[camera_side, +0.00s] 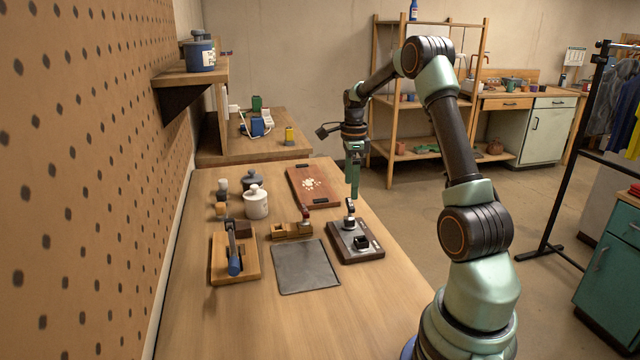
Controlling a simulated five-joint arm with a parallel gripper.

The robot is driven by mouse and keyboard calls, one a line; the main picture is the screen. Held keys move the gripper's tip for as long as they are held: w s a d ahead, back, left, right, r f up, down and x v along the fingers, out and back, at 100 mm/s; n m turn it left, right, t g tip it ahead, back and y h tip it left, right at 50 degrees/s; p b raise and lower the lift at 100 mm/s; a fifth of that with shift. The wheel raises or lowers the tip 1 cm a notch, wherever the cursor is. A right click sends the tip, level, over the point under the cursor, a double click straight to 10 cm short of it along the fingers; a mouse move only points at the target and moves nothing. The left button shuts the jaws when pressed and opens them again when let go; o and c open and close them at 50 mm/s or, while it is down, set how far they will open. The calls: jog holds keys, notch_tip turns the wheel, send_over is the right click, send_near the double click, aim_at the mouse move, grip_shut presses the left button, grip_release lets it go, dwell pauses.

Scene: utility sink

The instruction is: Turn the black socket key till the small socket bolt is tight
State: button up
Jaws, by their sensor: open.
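A dark base plate (342,252) lies at the right side of the bench. On its far part stands a small upright piece with a dark top and a silver lower part (350,215); it looks like the socket key on the bolt, but it is too small to be sure. A black square block (361,242) sits nearer on the same plate. My gripper (353,195) points down just above the upright piece, open and holding nothing. Whether its fingertips reach around the top of that piece, I cannot tell. The bolt itself cannot be made out.
A grey mat (306,268) lies left of the plate. A wooden block with a red-topped tool (292,229), a white jar (256,203), a board with a blue-handled tool (235,260) and a reddish tray (313,187) stand around. The near bench is clear.

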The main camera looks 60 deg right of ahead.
aim_at(350, 217)
notch_tip(350, 217, down, 10)
jog(key=shift+r, duration=0.15)
jog(key=shift+c, duration=0.3)
jog(key=c, duration=1.2)
jog(key=m, duration=0.5)
jog(key=shift+o, duration=0.2)
jog(key=m, duration=0.4)
jog(key=shift+f, duration=0.4)
jog(key=o, duration=1.2)
jog(key=shift+r, duration=0.2)
